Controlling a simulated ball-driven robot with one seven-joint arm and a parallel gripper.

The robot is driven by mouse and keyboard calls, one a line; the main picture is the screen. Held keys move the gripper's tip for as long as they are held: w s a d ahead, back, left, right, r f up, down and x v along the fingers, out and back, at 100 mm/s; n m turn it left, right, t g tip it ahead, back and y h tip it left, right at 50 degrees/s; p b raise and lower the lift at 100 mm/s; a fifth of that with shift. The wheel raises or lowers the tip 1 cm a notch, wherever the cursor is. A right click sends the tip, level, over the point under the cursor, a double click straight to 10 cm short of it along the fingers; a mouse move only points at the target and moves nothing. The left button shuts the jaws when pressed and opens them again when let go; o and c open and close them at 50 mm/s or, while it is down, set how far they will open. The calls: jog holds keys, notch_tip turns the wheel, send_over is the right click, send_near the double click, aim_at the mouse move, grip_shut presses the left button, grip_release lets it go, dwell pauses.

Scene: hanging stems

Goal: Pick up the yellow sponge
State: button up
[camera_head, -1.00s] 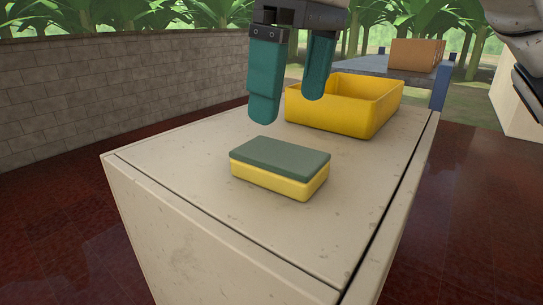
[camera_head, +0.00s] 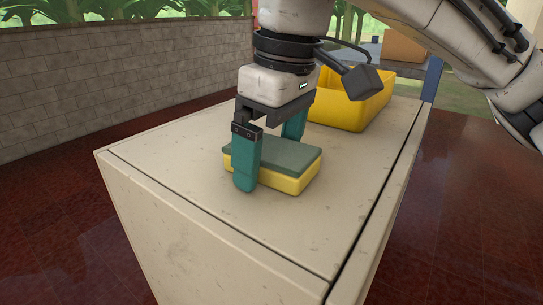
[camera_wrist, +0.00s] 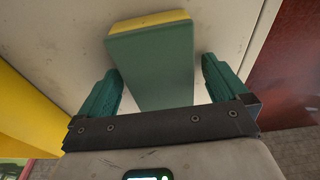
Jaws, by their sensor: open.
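The yellow sponge (camera_head: 286,183) with a dark green top lies flat on the pale cabinet top. My gripper (camera_head: 268,160) is lowered around it, with one teal finger at its near left side and the other at its far side. In the wrist view the sponge (camera_wrist: 152,62) lies between the two fingers and reaches out beyond them. Gaps show between the sponge and both fingers of my gripper (camera_wrist: 162,85), so it is open and not holding the sponge. Part of the sponge is hidden behind the near finger.
A yellow bin (camera_head: 352,108) stands behind the sponge on the cabinet (camera_head: 190,160). A brown box (camera_head: 405,46) sits farther back on a grey surface. A block wall (camera_head: 110,85) runs along the left. The cabinet top in front of the sponge is clear.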

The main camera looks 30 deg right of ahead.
jog(key=shift+c, duration=0.5)
jog(key=c, duration=0.9)
jog(key=shift+r, duration=0.15)
jog(key=shift+r, duration=0.2)
notch_tip(320, 180, up, 2)
jog(key=shift+r+b, duration=0.1)
jog(key=shift+b, duration=0.4)
jog(key=s+r, duration=0.1)
jog(key=r, duration=0.1)
jog(key=s+d+r, duration=0.1)
jog(key=s+r, duration=0.1)
jog(key=s+d+r+b, duration=0.1)
jog(key=s+r, duration=0.1)
jog(key=shift+r, duration=0.25)
jog(key=s+d+r+b, duration=0.1)
jog(key=s+d+r, duration=0.2)
jog(key=s, duration=0.5)
jog(key=shift+d+r, duration=0.15)
jog(key=shift+r, duration=0.2)
